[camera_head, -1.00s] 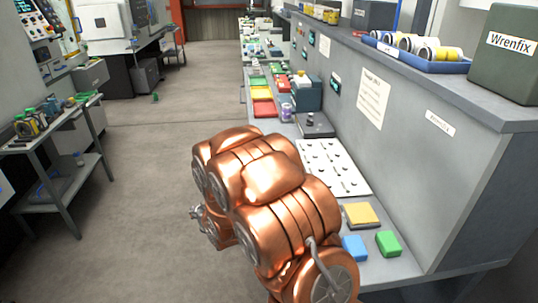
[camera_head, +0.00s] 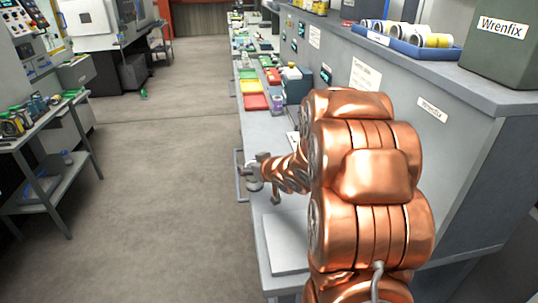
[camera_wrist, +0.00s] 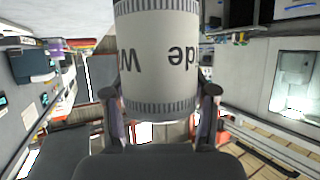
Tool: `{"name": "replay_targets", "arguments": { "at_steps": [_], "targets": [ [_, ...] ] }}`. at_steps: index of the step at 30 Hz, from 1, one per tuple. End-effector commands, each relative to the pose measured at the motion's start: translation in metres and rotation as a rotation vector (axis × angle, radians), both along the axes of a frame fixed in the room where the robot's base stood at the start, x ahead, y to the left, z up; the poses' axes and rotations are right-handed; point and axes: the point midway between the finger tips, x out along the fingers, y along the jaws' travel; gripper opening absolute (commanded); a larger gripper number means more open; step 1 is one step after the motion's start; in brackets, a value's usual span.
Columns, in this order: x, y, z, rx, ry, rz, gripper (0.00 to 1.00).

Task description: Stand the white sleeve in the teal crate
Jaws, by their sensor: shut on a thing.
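A white sleeve (camera_wrist: 160,55) with dark banded rims and dark lettering, upside down in the wrist view, is between the fingers of my gripper (camera_wrist: 162,104). The gripper is shut on it; the sleeve's far end runs out of the picture. In the head view my gripper (camera_head: 257,174) is small, at the bench's left edge, and the sleeve is hard to make out there. A dark teal box (camera_head: 298,85) stands farther along the bench; I cannot tell whether it is the teal crate.
A pale flat panel (camera_head: 287,242) lies nearer. A blue tray of cans (camera_head: 395,38) and a green Wrenfix box (camera_head: 500,28) are on the upper ledge.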

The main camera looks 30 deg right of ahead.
Motion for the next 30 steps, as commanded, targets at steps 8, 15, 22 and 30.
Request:
{"name": "replay_targets", "arguments": {
  "at_steps": [8,15,22,30],
  "targets": [
    [-0.035,-0.049,0.017,-0.001,-0.003,-0.023,0.00],
    [-0.047,-0.065,0.021,-0.001,-0.001,-0.029,0.00],
    [-0.026,-0.076,0.019,0.001,-0.001,-0.027,0.00],
    [0.008,-0.093,0.016,0.001,0.000,-0.028,0.00]
  ]
}}
